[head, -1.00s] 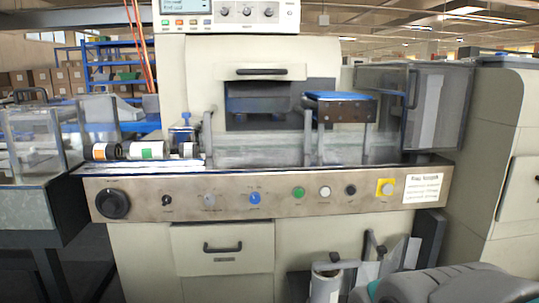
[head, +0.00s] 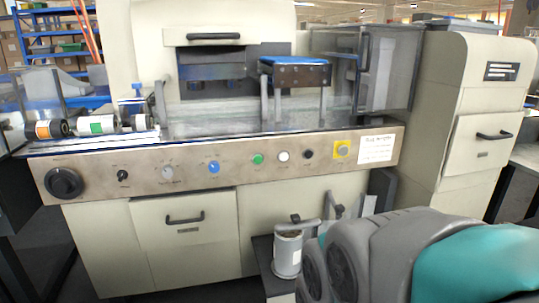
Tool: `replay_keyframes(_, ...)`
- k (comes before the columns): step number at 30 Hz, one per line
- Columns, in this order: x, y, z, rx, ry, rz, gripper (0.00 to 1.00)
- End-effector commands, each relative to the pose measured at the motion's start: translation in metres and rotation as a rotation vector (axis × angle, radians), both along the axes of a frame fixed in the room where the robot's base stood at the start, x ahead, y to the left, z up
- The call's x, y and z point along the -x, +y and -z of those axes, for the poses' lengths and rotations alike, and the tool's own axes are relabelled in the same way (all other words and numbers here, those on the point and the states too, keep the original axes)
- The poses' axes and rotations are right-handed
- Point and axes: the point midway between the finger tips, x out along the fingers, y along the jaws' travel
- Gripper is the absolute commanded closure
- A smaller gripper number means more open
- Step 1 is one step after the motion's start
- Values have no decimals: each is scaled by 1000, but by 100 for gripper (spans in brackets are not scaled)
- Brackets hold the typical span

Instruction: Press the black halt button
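The steel control panel (head: 190,187) runs across the front of the wrapping machine. The small round black button (head: 308,154) is on its right part, between a white button (head: 283,156) and a grey button on a yellow square plate (head: 343,149). A green button (head: 257,159) and a blue button (head: 213,167) are further left. A small black switch (head: 123,175) and a large black dial (head: 63,183) are at the left end. Nothing covers the black button. My grey and teal arm fills the lower right, and my gripper is not in view.
A film roll (head: 287,255) stands low in front of the machine, beside grey brackets. A drawer (head: 184,222) is under the panel. A beige cabinet (head: 460,165) stands at right. Printed rolls (head: 96,124) lie at left above the panel. The panel's front is unobstructed.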

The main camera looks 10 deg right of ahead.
Motion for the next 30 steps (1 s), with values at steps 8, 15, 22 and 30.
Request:
replay_keyframes(8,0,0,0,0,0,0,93)
replay_keyframes(15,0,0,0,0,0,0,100)
replay_keyframes(22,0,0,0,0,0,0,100)
replay_keyframes(30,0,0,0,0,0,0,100)
